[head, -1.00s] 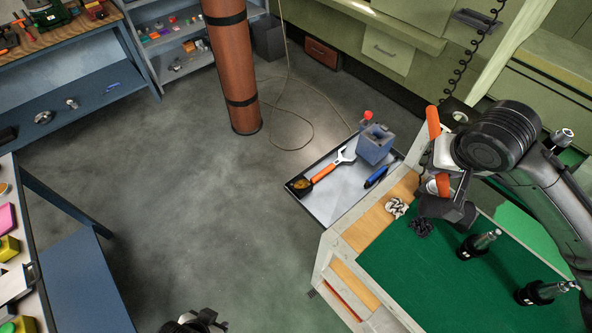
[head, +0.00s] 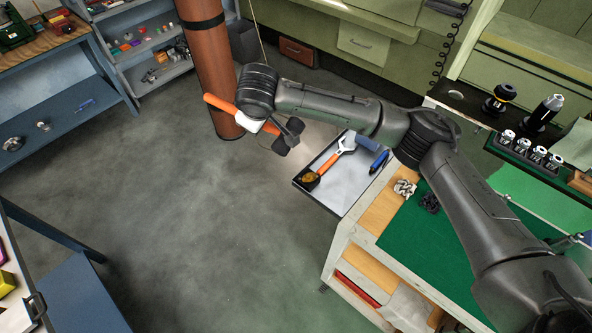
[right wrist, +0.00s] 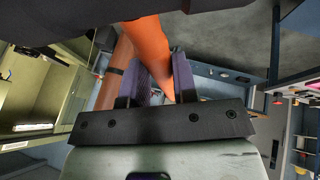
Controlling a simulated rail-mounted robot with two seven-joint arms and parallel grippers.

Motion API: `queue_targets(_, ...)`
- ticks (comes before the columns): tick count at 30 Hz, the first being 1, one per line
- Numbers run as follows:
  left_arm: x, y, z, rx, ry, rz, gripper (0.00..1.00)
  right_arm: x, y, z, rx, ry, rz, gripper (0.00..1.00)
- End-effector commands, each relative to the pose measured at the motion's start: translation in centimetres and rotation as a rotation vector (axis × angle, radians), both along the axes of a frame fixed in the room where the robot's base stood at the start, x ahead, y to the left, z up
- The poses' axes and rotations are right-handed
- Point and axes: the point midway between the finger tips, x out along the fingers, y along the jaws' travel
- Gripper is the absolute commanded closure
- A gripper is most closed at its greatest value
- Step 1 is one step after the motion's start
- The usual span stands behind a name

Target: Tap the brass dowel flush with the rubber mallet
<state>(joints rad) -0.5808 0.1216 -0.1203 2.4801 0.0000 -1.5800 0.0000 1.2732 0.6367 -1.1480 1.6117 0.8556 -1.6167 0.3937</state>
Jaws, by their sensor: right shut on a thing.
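My right gripper (head: 290,138) is held out over the floor at the left of the tray. It is shut on an orange handle (head: 222,105), which I take to be the mallet's. In the right wrist view the handle (right wrist: 150,55) passes between the two finger pads. A blue-grey block (head: 367,143) on the tray is mostly hidden behind my right arm. I cannot make out the brass dowel. My left gripper is not in view.
The cart's green mat (head: 400,235) carries a dark part (head: 429,202). A brown column (head: 207,60) stands behind the gripper. Floor at the left is open.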

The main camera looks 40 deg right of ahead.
Motion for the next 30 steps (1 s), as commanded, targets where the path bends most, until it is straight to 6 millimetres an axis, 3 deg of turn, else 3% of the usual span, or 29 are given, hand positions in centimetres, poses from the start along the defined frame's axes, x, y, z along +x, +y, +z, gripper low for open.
queue_targets(4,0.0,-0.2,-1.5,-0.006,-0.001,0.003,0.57,2.0,-2.8,-2.8,-0.215,-0.119,0.298,1.00)
queue_targets(10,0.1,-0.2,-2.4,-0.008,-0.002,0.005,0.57,2.5,-5.0,-4.9,-0.405,-0.339,0.670,1.00)
queue_targets(18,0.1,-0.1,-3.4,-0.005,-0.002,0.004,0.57,1.4,-6.4,-7.2,-0.512,-0.608,0.984,1.00)
queue_targets(30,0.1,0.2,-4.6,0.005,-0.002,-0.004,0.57,-1.8,-7.3,-11.1,-0.531,-0.939,1.263,1.00)
